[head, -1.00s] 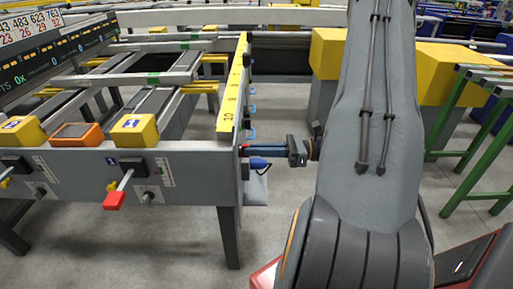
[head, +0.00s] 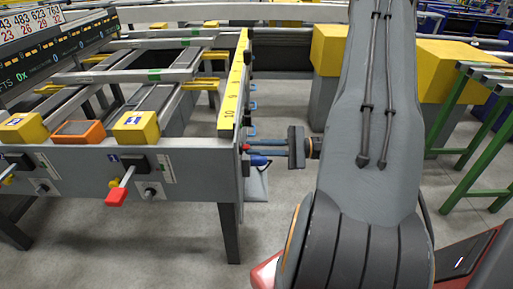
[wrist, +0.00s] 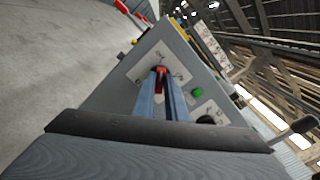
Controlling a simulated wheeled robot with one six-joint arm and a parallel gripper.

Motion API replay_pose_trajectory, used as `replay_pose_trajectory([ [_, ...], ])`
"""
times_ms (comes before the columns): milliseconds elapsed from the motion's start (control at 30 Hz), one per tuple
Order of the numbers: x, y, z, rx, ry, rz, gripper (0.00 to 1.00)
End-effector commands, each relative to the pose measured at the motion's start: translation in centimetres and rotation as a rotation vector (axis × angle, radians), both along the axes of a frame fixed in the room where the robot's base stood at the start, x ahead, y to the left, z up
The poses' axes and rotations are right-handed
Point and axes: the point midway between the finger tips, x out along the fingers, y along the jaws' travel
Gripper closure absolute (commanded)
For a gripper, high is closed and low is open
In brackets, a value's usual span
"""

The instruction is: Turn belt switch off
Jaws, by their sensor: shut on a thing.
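My gripper (head: 254,150) reaches left to the end panel of the runout table (head: 190,165) in the head view. In the wrist view its two blue-grey fingers (wrist: 160,83) are closed around a small red switch handle (wrist: 161,71) on a light plate of the grey panel. The red handle also shows at the fingertips in the head view (head: 245,147). The fingers hide part of the handle and its plate. I cannot read any marking for the switch position.
A green button (wrist: 196,92) and a black knob (wrist: 206,119) sit near the switch. A blue plug (head: 259,161) hangs just below my fingers. A red-tipped lever (head: 117,196) is on the front panel. A green frame (head: 455,125) stands at right.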

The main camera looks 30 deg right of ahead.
Motion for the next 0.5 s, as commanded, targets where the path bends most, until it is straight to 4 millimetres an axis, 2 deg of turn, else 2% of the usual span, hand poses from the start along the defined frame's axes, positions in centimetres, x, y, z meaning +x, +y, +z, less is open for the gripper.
replay_pose_trajectory([
  [500,-0.13,0.06,0.0,-0.068,-0.103,0.001,1.0],
])
